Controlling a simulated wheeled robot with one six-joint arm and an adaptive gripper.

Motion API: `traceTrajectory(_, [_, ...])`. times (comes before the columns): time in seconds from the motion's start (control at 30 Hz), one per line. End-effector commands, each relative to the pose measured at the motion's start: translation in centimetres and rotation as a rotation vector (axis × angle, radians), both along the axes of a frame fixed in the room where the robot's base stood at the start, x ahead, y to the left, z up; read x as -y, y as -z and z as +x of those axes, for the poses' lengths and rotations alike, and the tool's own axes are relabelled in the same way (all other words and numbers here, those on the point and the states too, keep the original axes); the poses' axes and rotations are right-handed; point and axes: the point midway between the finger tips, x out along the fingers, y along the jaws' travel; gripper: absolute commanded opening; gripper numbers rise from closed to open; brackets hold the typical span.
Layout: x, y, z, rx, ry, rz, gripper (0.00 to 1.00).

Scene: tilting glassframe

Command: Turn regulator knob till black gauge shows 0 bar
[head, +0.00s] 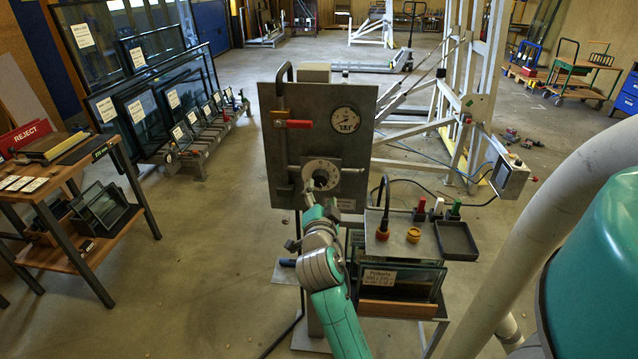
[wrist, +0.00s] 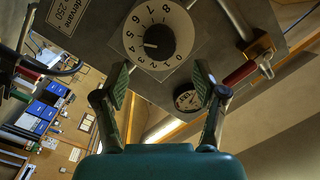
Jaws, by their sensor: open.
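The regulator knob (wrist: 160,40) is black, on a white dial (wrist: 184,30) numbered 0 to 8. Its white mark points left in the wrist view, near the 4. In the head view the dial (head: 321,172) sits low on the grey panel (head: 266,150), partly behind my gripper (head: 318,190).
A red-handled valve (head: 293,123) and pipe are on the panel's left. A table with a REJECT sign (head: 25,135) is at left. Open floor lies between.

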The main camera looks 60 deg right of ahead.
Motion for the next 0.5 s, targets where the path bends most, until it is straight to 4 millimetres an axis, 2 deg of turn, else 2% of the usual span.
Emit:
traceTrajectory(0.03, [1.0,-0.1,0.3,0.002,0.004,-0.001,0.71])
traceTrajectory(0.2, [3.4,-0.1,1.7,0.001,0.002,-0.002,0.71])
traceTrajectory(0.5, [5.3,0.0,2.8,-0.001,-0.001,-0.001,0.71])
